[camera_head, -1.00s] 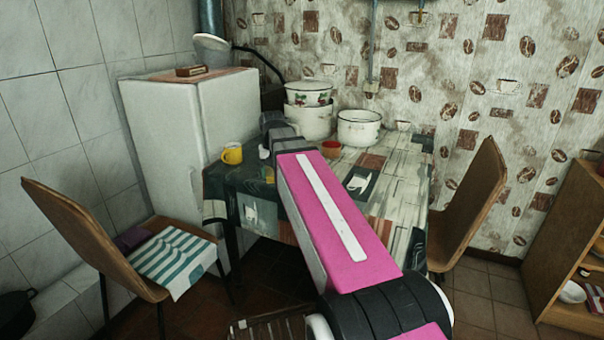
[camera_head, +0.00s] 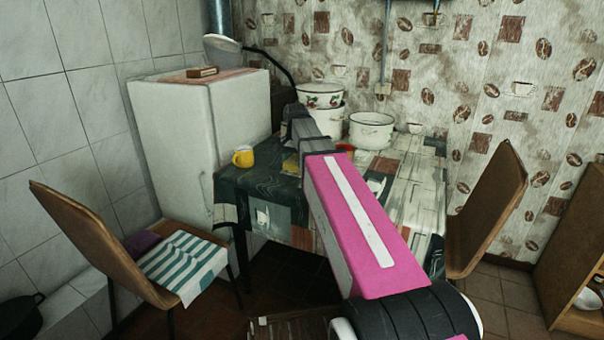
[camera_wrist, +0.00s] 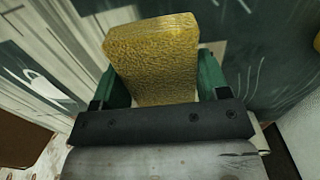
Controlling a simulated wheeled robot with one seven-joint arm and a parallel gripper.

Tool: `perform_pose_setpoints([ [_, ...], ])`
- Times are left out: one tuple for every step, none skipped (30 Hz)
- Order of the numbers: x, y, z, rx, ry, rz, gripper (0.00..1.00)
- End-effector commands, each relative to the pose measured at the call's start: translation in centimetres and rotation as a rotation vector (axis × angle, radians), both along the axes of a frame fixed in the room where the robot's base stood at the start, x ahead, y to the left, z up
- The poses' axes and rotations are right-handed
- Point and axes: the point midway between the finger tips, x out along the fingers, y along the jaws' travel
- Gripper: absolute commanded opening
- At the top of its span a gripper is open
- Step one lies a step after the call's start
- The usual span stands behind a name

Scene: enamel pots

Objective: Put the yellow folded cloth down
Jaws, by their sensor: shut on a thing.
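The yellow folded cloth (camera_wrist: 150,62) is a thick, rough-textured block in the wrist view. My gripper (camera_wrist: 160,78) is shut on it, with a green finger at each side. In the head view the cloth (camera_head: 291,164) is a small yellow patch over the table (camera_head: 262,187), right of the yellow mug and partly hidden by my arm. I cannot tell whether it touches the tabletop.
The yellow mug (camera_head: 243,157) stands near the table's left side. White enamel pots (camera_head: 371,130) stand at the back, with a red bowl (camera_head: 345,147) partly behind my arm. Chairs flank the table; a fridge (camera_head: 196,125) stands behind left.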

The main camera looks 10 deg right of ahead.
Motion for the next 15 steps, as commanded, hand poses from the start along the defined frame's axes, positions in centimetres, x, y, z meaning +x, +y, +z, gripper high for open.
perform_pose_setpoints([
  [1.0,-0.8,-0.6,0.001,0.001,-0.002,0.46],
  [1.3,-1.1,-0.9,0.001,0.001,-0.002,0.46],
  [1.7,-1.5,-1.3,0.000,0.001,-0.001,0.46],
  [2.0,-1.8,-1.5,0.000,0.001,0.000,0.46],
  [2.2,-2.0,-1.7,0.001,0.001,0.000,0.46],
  [2.5,-2.3,-1.9,0.000,0.000,0.000,0.46],
  [2.6,-2.5,-2.1,0.000,0.000,0.000,0.46],
  [2.7,-2.6,-2.2,0.000,0.000,0.000,0.46],
  [2.8,-2.7,-2.3,0.000,0.000,0.000,0.46],
  [2.8,-2.8,-2.4,0.000,-0.001,0.000,0.46],
  [2.8,-2.8,-2.5,-0.001,-0.001,0.001,0.46],
  [2.8,-2.8,-2.7,-0.001,-0.001,0.001,0.46],
  [2.8,-2.8,-2.9,0.000,0.000,0.001,0.46],
  [2.7,-2.8,-3.1,0.000,0.000,0.001,0.46],
  [2.7,-2.8,-3.6,0.000,0.001,0.001,0.46],
])
